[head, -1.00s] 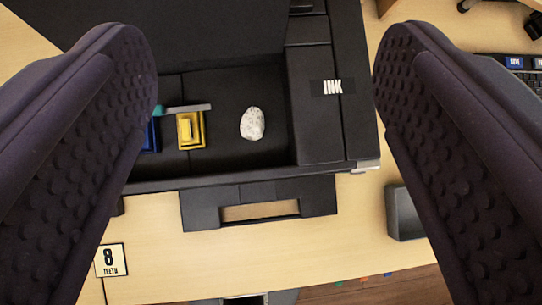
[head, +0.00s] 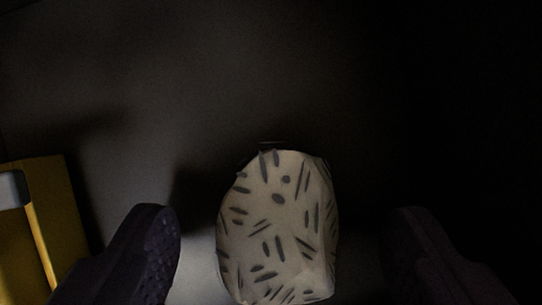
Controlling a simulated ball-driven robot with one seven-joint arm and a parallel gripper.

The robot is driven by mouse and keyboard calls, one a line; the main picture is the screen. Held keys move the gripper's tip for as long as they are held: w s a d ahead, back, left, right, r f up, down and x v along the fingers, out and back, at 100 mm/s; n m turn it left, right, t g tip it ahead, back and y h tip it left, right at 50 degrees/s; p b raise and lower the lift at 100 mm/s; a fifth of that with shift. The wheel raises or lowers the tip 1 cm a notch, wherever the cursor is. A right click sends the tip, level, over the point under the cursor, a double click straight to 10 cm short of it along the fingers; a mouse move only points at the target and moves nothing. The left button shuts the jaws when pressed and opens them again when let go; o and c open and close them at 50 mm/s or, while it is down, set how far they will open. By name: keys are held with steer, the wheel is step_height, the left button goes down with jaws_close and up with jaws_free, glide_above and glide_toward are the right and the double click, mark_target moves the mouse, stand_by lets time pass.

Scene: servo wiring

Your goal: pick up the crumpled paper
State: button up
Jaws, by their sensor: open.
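The crumpled paper (head: 277,228) is a whitish lump with dark dashes, at the lower middle of the head view. It lies on the dark floor of the black box-like machine. My gripper (head: 285,225) is open, with one dark finger on the left of the paper and one on the right. A gap shows between each finger and the paper, so neither finger appears to touch it. The right finger is dim in shadow.
A yellow block (head: 62,225) with a grey part stands at the left, close to my left finger. The dark floor (head: 150,90) beyond the paper looks clear. The right side is too dark to make out.

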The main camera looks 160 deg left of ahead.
steer(key=shift+w+f, duration=0.1)
steer(key=c, duration=1)
